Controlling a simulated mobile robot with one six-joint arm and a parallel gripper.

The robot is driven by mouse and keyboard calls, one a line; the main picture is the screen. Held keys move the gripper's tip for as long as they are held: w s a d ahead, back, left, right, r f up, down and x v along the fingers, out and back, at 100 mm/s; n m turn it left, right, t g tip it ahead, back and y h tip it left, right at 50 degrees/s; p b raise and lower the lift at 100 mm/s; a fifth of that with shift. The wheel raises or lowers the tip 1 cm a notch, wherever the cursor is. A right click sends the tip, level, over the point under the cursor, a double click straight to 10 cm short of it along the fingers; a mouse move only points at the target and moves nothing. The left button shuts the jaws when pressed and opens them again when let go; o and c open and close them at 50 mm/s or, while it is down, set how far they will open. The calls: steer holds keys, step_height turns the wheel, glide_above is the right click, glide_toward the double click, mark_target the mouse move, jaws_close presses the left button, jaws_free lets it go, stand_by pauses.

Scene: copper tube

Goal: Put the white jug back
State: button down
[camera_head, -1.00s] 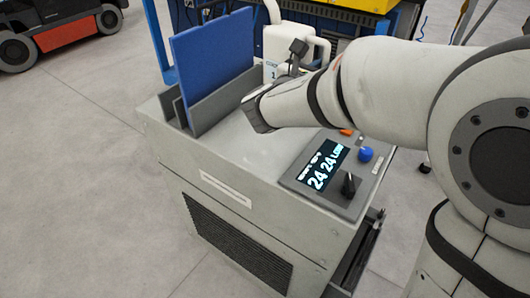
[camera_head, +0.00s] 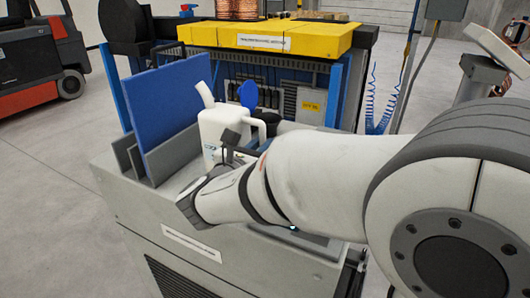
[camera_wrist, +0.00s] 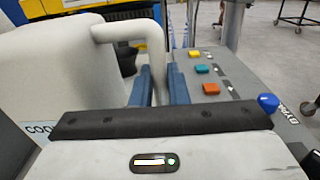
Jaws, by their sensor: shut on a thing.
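The white jug (camera_head: 212,133) with its spout and looped handle is upright near the back of a grey cabinet, right of a blue panel. It also fills the left of the wrist view (camera_wrist: 55,75), with part of a label showing. My gripper is at the jug's handle; its blue fingers (camera_wrist: 160,86) are shut on the handle in the wrist view. In the head view my wrist hides the fingers and the jug's lower part, so I cannot tell whether its base touches anything.
The blue panel (camera_head: 178,110) stands in a grey slot on the cabinet (camera_head: 150,215). Coloured buttons (camera_wrist: 204,79) line its top at right. Behind stands a machine with a yellow top (camera_head: 265,38). A red-and-grey vehicle (camera_head: 40,55) is far left; the floor between is clear.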

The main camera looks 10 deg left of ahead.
steer(key=shift+f, duration=0.7)
steer(key=shift+f, duration=0.2)
steer(key=c, duration=1.4)
jaws_free()
steer(key=shift+r, duration=0.15)
steer(key=v, duration=1.2)
steer(key=shift+p, duration=0.3)
